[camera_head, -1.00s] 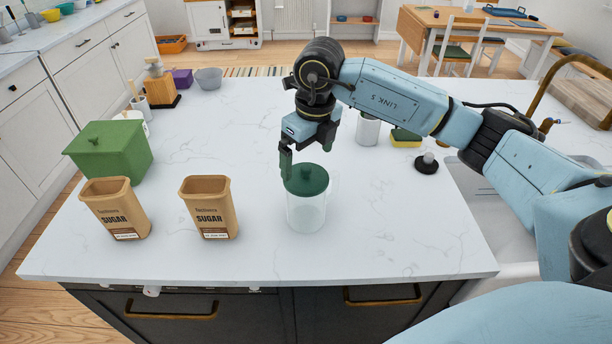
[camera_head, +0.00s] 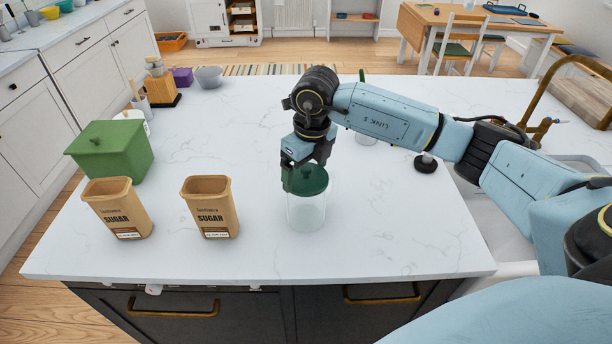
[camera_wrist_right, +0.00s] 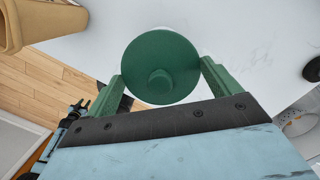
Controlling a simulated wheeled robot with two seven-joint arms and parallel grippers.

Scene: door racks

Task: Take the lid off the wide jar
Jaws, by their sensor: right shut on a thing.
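The wide jar (camera_head: 306,212) is clear and stands upright on the white counter, in the middle of the head view. Its round dark green lid (camera_head: 314,181) sits at the top of the jar, with a small knob in the middle. My right gripper (camera_head: 301,176) is down at the lid from above, shut on it. In the right wrist view the lid (camera_wrist_right: 160,58) lies between the two green fingers, one at each side, and hides the jar body. I cannot tell any gap between lid and jar. My left gripper is not in the head view.
Two open tan sugar canisters (camera_head: 208,209) stand left of the jar, with a green lidded box (camera_head: 110,150) behind them. A black-based stopper (camera_head: 426,163) is near the sink (camera_head: 500,215) at right. My right arm partly covers things behind the jar. The counter front is clear.

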